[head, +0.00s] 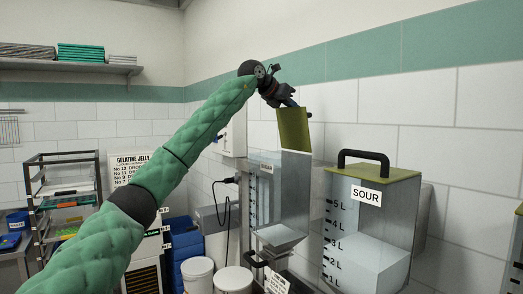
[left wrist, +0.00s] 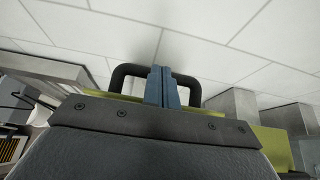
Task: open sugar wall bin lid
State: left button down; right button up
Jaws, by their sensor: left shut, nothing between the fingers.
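The sugar wall bin (head: 283,190) is a clear bin on the wall with a small label that is hard to read. Its olive lid (head: 293,130) stands raised, nearly upright, above the bin's back edge, so the bin's top is open. My left gripper (head: 291,103) is at the raised lid's top edge. In the left wrist view its blue fingers (left wrist: 162,88) are shut together with nothing between them. They overlap a black arched handle (left wrist: 126,72) beside an olive edge; whether they touch it I cannot tell. My right gripper is not in view.
The SOUR bin (head: 368,225) stands to the right with its olive lid (head: 375,171) closed and a black handle on top. White tubs (head: 198,274) and blue crates stand low to the left. The tiled wall is close behind. A shelf (head: 75,65) hangs at upper left.

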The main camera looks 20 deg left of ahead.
pick_arm(q)
jog(key=shift+r+x, duration=0.2)
jog(key=shift+x, duration=0.9)
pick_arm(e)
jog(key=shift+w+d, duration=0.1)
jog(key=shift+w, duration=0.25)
pick_arm(q)
jog(key=shift+d, duration=0.1)
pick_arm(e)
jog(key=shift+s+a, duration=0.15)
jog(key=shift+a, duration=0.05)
